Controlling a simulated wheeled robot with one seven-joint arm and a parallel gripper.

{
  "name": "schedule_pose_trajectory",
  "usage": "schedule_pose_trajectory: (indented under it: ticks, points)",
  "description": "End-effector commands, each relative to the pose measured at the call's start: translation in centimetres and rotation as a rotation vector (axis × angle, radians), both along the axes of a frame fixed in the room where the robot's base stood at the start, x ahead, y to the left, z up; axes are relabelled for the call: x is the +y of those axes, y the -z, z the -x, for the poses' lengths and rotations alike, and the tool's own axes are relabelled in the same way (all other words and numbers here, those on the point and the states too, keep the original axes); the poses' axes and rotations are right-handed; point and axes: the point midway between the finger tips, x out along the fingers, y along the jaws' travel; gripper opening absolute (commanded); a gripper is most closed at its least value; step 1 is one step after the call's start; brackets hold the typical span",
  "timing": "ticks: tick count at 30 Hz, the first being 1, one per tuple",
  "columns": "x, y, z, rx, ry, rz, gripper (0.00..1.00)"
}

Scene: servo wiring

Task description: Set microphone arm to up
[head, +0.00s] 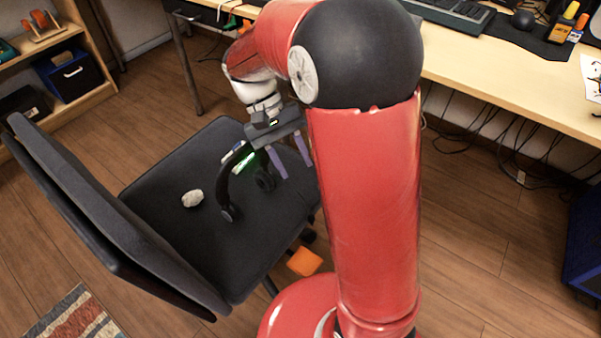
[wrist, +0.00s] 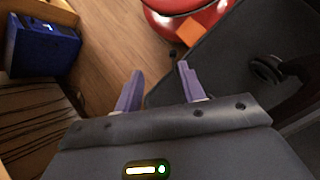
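A black headset (head: 227,183) is at the chair seat, with its curved band raised and a round ear cup resting low on the seat. In the wrist view part of the headset (wrist: 268,70) shows at the right edge, dark against the dark seat. I cannot make out the microphone arm or its position in either view. My gripper (head: 290,163) is above the seat, just right of the headset in the head view. Its two purple fingers are apart with nothing between them, as the wrist view also shows (wrist: 158,85). The headset lies outside the fingers.
The dark office chair (head: 160,190) has its backrest at the left. A crumpled pale object (head: 192,198) lies on the seat. An orange block (head: 304,262) is near the seat's front edge. A wooden desk (head: 510,85) stands behind, at the right. Shelves stand at the left.

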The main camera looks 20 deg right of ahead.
Motion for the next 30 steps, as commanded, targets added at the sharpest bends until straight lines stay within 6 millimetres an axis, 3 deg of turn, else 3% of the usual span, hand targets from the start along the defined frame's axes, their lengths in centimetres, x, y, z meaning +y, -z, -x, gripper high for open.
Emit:
schedule_pose_trajectory:
  ticks: [6,21,26,30]
  points:
    - [0.4,-1.3,-0.8,0.001,0.0,0.0,0.4]
    - [0.4,-1.5,-0.7,-0.006,0.001,-0.002,0.4]
    - [-0.1,-3.0,0.6,-0.102,-0.001,-0.048,0.4]
    - [-0.8,-4.9,3.1,-0.281,-0.012,-0.125,0.4]
